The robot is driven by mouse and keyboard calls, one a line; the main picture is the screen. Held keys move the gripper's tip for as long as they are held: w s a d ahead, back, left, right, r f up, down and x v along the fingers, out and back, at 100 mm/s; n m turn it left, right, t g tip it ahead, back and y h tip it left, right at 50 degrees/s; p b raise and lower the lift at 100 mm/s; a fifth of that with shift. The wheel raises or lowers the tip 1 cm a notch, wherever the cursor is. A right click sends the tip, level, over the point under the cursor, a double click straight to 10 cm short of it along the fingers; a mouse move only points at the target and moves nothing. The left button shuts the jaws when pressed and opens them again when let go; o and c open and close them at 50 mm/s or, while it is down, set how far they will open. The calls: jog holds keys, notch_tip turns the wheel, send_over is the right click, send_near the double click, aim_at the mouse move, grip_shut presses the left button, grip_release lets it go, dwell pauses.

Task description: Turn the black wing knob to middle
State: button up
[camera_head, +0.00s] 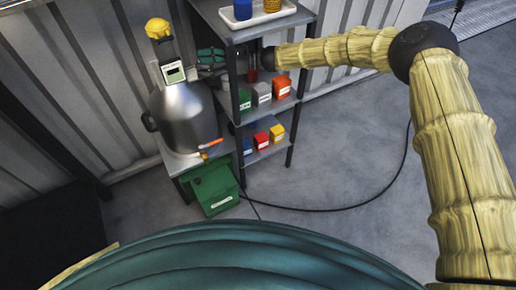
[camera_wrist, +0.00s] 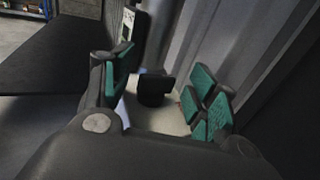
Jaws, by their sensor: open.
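In the wrist view, a black block-shaped piece (camera_wrist: 155,88), which looks like the wing knob, shows between my fingers against a pale surface. Its exact turn angle is hard to tell. My gripper (camera_wrist: 160,92) is open, with a teal-padded finger on each side of the piece and visible gaps. In the head view, my gripper (camera_head: 205,56) reaches in from the right, through the shelf, to the neck of a grey metal vessel (camera_head: 185,118). The vessel carries a small display (camera_head: 174,73) and a yellow top knob (camera_head: 158,28). The black knob cannot be made out there.
A dark shelf rack (camera_head: 235,95) stands right of the vessel, with a white tray (camera_head: 258,16) on top and several coloured boxes below. A green box (camera_head: 213,190) is on the floor. A corrugated wall (camera_head: 85,75) is close behind. A black cable (camera_head: 330,208) crosses clear floor.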

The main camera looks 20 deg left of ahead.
jog(key=shift+s+d+r+m+t+y+p, duration=0.15)
jog(key=shift+m+t+y+p, duration=0.25)
jog(key=shift+m+t+p, duration=0.8)
jog(key=shift+s+f+m+t+y+p, duration=0.15)
jog(key=shift+m+t+y, duration=0.45)
jog(key=shift+t, duration=1.2)
